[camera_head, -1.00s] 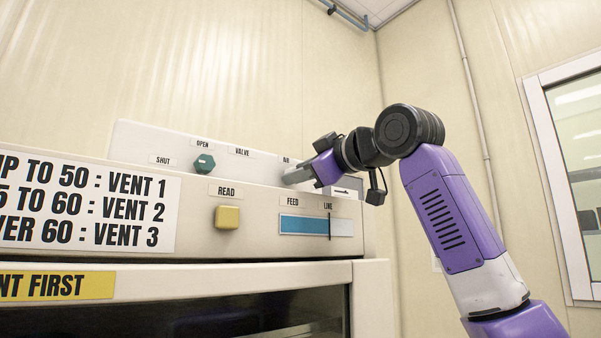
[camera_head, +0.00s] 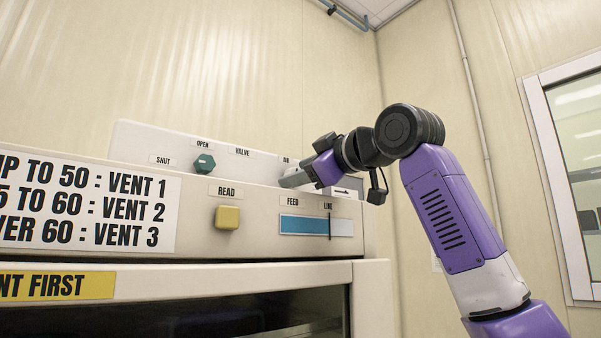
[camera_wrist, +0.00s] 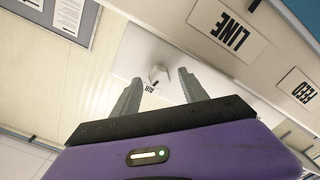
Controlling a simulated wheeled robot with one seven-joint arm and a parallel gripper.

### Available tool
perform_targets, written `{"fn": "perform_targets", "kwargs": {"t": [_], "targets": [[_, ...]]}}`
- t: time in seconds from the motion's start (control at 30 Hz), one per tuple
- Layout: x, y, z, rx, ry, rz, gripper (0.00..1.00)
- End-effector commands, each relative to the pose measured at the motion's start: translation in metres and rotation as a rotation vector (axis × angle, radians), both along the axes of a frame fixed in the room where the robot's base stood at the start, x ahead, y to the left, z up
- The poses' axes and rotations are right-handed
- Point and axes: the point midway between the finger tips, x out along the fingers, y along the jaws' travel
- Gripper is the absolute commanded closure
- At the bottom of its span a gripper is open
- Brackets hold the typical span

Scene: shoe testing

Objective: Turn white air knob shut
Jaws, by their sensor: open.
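The white air knob (camera_wrist: 158,75) shows in the wrist view on a pale panel, by a label that appears to read AIR (camera_wrist: 150,88). It lies just beyond and between my fingertips, apart from them as far as I can tell. My gripper (camera_wrist: 160,80) is open and empty, with one grey finger on each side of the knob's line. In the head view my gripper (camera_head: 290,180) is at the right end of the upper panel, and it hides the knob there.
Below are a yellow READ button (camera_head: 227,217) and a blue FEED gauge (camera_head: 303,225) on a protruding lower box. A window (camera_head: 580,170) is on the right wall.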

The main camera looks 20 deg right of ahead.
Motion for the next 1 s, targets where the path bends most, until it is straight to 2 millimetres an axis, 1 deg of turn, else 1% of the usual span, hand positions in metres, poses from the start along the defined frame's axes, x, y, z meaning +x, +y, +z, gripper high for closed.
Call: {"fn": "perform_targets", "kwargs": {"t": [0.07, 0.17, 0.4, 0.5, 0.6, 0.73, 1.0], "targets": [[-0.003, -0.001, -0.001, 0.000, -0.001, -0.001, 0.49], [-0.013, -0.004, -0.002, 0.000, -0.003, 0.000, 0.49], [-0.050, -0.016, -0.003, -0.001, -0.003, 0.000, 0.49], [-0.062, -0.020, -0.002, -0.001, -0.002, 0.000, 0.49], [-0.070, -0.023, -0.001, -0.001, -0.001, -0.001, 0.49], [-0.074, -0.024, 0.000, 0.000, -0.001, -0.001, 0.49], [-0.074, -0.022, 0.000, 0.001, 0.000, 0.004, 0.49]]}}
